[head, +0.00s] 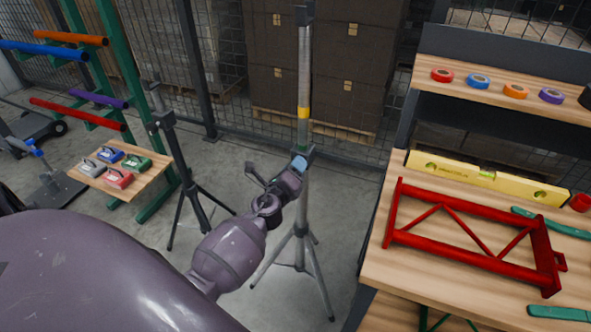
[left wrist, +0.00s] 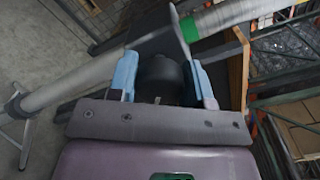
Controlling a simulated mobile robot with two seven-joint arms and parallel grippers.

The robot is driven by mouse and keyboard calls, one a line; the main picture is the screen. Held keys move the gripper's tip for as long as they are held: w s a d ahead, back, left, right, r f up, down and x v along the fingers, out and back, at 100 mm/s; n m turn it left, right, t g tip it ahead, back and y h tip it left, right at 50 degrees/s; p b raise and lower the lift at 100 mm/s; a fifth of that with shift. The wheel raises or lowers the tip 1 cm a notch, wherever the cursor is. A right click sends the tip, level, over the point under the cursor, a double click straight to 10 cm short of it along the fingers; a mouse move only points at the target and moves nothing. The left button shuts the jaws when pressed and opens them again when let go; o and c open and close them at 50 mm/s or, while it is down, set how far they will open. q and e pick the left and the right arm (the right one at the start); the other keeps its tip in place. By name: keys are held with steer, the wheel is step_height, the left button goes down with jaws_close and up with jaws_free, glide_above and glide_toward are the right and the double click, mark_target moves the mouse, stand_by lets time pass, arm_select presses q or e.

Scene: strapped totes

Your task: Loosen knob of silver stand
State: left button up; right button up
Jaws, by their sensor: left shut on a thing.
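The silver stand (head: 304,75) is an upright pole on spread tripod legs, with a yellow band and a green band, in the middle of the head view. Its pole also crosses the left wrist view (left wrist: 92,76) at a slant. My left gripper (head: 299,163) is at the pole, below the bands. In the left wrist view, its two light-blue fingertips are on either side of a round black knob (left wrist: 160,72) and shut on it. In the head view the gripper mostly hides the knob. My right gripper is in neither view.
A dark stand (head: 168,125) is left of the silver one. A wooden bench (head: 385,262) at right carries a red frame (head: 470,247) and a yellow level (head: 487,178). A wire fence and stacked boxes (head: 330,60) stand behind. A low board with padlocks (head: 150,176) is at left.

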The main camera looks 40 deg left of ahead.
arm_select(q)
steer(key=shift+f+n, duration=0.2)
steer(key=shift+n, duration=0.8)
steer(key=shift+n+b, duration=0.35)
steer(key=shift+n, duration=0.55)
steer(key=n, duration=0.2)
steer(key=shift+n, duration=0.4)
steer(key=n, duration=0.5)
steer(key=shift+r, duration=0.1)
steer(key=n+p, duration=0.1)
steer(key=n, duration=0.2)
steer(key=n+p, duration=0.1)
steer(key=n, duration=0.3)
steer(key=shift+p, duration=0.35)
steer(key=shift+n+p, duration=0.3)
steer(key=shift+n, duration=1.4)
